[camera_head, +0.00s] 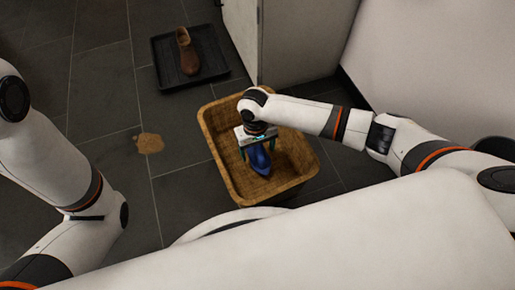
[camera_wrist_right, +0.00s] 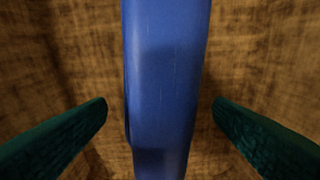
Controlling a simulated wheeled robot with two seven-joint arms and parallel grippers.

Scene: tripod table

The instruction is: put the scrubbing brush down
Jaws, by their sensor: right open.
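A blue scrubbing brush (camera_head: 260,160) is inside a brown basket (camera_head: 235,185), below my right gripper (camera_head: 256,148). In the right wrist view the blue brush (camera_wrist_right: 165,75) runs from top to bottom through the middle. The two dark green fingers of my right gripper (camera_wrist_right: 160,108) stand apart on either side of it, with a gap on each side. The gripper is open around the brush and does not touch it. The brush's bristles are not clear in either view. My left arm is at the left of the head view, but its gripper is out of view.
A dark tray (camera_head: 214,62) with a brown boot (camera_head: 187,52) lies on the floor behind the basket. A tan stain (camera_head: 149,143) is on the tiles to the left. A pale cabinet (camera_head: 245,35) and wall stand behind and right.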

